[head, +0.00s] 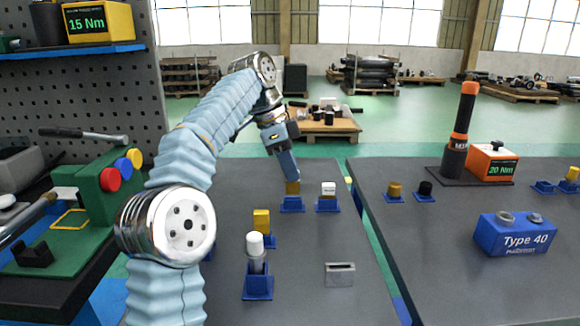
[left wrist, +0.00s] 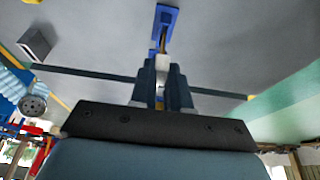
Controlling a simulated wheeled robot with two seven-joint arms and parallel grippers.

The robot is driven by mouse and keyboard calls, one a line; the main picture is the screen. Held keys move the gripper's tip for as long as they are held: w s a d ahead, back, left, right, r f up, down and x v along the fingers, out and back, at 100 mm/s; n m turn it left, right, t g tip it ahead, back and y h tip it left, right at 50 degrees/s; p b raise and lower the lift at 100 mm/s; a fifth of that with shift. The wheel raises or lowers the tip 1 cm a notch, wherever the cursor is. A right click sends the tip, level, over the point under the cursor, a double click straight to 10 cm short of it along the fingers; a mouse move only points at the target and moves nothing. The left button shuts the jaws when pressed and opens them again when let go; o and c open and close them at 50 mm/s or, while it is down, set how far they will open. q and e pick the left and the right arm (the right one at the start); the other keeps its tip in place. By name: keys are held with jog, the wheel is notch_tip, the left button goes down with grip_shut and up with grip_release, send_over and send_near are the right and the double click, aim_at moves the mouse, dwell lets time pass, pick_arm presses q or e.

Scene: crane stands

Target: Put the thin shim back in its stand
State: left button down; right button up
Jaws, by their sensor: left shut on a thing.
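My left gripper (head: 292,179) is shut on a small yellow-brown piece (head: 292,188), which I take to be the thin shim. The fingers point down over a blue stand (head: 292,206) on the near grey table. The piece is right at the stand; I cannot tell whether it is seated in it. In the left wrist view my left gripper (left wrist: 162,88) shows its fingers close together, with the blue stand (left wrist: 172,17) beyond the tips. The fingers hide most of the piece. My right gripper is not in view.
A blue stand with a white-topped piece (head: 328,190) is just right of the gripper. A yellow piece (head: 261,221) and a white-capped cylinder (head: 255,243) stand nearer. A slotted metal block (head: 340,274) lies at front right. A gap separates the right table (head: 430,250).

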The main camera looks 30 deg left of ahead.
pick_arm(q)
jog(key=shift+f+b, duration=0.7)
jog(key=shift+f, duration=0.4)
jog(key=shift+s+d+f+b, duration=0.1)
jog(key=shift+d+f+b, duration=0.05)
jog(key=shift+f+b, duration=0.4)
jog(key=shift+f, duration=0.2)
jog(key=shift+d+f, duration=0.1)
jog(key=shift+f, duration=0.05)
jog(key=c, duration=1)
grip_release()
jog(key=shift+c, duration=0.2)
